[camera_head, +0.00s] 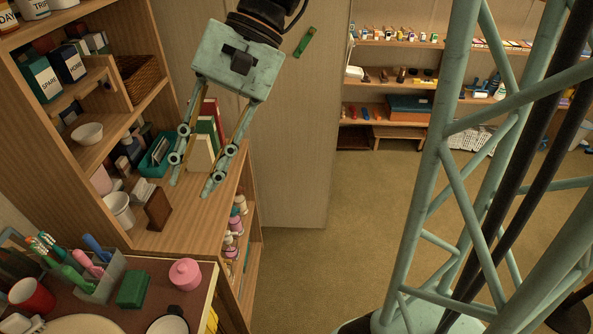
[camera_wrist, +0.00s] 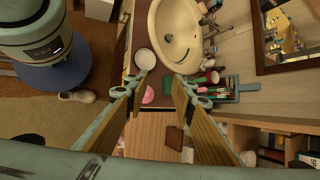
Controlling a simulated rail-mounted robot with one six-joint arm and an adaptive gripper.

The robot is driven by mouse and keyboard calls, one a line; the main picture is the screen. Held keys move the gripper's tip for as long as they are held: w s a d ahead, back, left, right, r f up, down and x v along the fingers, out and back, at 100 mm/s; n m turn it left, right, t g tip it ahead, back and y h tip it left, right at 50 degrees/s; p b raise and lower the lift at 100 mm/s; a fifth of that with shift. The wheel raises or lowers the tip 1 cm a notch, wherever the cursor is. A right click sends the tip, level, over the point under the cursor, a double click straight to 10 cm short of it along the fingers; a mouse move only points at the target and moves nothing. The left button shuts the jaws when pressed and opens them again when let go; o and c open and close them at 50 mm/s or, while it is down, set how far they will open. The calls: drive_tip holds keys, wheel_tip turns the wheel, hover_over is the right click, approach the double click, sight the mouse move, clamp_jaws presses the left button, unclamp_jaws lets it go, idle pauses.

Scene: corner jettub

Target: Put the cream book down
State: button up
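The cream book (camera_head: 200,156) stands upright on the wooden cabinet top (camera_head: 183,225), in front of a green book (camera_head: 206,128) and a red book (camera_head: 212,108). My gripper (camera_head: 191,187) points down with its two fingers spread apart. In the head view the cream book shows between the fingers, partly covered by them; I cannot tell how far behind them it is. In the wrist view my gripper (camera_wrist: 158,90) is open with no book between its fingers. The cream book cannot be made out in that view.
A teal bin (camera_head: 156,155), a white cup (camera_head: 119,209) and a brown block (camera_head: 158,207) stand left of the gripper. The counter in front holds a pink jar (camera_head: 185,273), a green box (camera_head: 133,289) and a brush holder (camera_head: 97,277). Tall shelves rise at left.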

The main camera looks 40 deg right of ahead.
drive_tip(key=s+d+r+n+t+h, duration=0.2)
drive_tip(key=s+d+n+h, duration=0.1)
drive_tip(key=s+d, duration=0.2)
drive_tip(key=s+d+r+n+t+h, duration=0.3)
drive_tip(key=s+d+n+h, duration=0.1)
drive_tip(key=s, duration=0.6)
drive_tip(key=shift+d+r, duration=0.35)
drive_tip(key=shift+d, duration=0.35)
